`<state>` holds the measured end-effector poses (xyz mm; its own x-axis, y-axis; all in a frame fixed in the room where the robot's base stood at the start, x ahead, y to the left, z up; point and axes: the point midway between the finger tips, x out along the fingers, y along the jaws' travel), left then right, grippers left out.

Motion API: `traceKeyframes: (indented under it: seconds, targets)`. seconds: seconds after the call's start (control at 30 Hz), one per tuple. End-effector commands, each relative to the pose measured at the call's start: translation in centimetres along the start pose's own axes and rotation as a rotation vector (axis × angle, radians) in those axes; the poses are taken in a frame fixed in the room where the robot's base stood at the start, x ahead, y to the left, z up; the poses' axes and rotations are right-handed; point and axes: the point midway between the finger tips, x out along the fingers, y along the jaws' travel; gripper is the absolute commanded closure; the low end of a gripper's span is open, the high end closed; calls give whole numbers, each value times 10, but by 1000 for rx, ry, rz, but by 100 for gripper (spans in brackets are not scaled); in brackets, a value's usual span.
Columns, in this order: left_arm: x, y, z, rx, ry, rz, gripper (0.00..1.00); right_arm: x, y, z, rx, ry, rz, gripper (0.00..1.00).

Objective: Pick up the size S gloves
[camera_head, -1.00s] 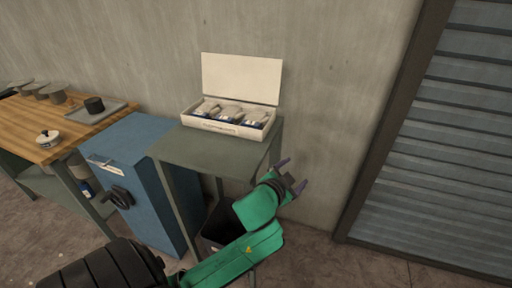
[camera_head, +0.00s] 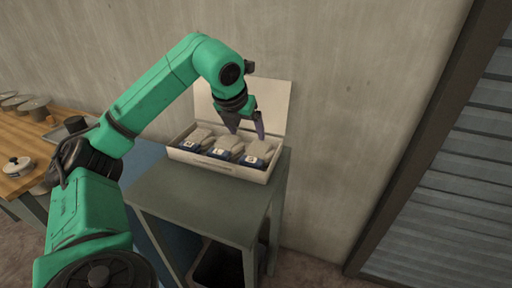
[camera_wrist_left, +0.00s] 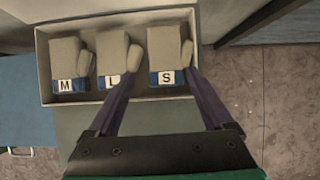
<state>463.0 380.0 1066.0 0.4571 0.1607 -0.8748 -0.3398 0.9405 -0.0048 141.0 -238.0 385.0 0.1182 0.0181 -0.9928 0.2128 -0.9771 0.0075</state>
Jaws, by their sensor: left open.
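The size S gloves (camera_wrist_left: 167,52) are pale grey with a blue cuff and a white "S" label, rightmost in the left wrist view. They are also the right-hand pair (camera_head: 257,152) in the box in the head view. The L gloves (camera_wrist_left: 112,55) and M gloves (camera_wrist_left: 68,60) lie to their left. All lie in an open white box (camera_head: 215,165) with its lid raised behind. My left gripper (camera_head: 247,131) is open and empty above the box. In the left wrist view its fingers (camera_wrist_left: 160,76) appear on either side of the S gloves. My right gripper is not seen.
The box stands on a grey-green table (camera_head: 195,205) against the wall. A blue cabinet (camera_wrist_left: 28,100) is to the left, and a wooden workbench (camera_head: 22,185) with pots is farther left. A dark bin (camera_head: 215,268) is under the table. A shutter is at the right.

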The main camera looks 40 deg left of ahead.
Motion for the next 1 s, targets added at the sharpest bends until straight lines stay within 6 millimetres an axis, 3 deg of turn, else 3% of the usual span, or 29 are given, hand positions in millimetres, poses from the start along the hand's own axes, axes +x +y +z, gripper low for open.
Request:
traceKeyframes:
  seconds: [0.3,0.7,1.0]
  targets:
    - [74,-2,0,6,3,-4,15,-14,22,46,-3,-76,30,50]
    - [134,-1,4,7,1,-7,15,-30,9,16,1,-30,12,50]
    - [137,-1,3,8,0,-7,15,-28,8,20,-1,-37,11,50]
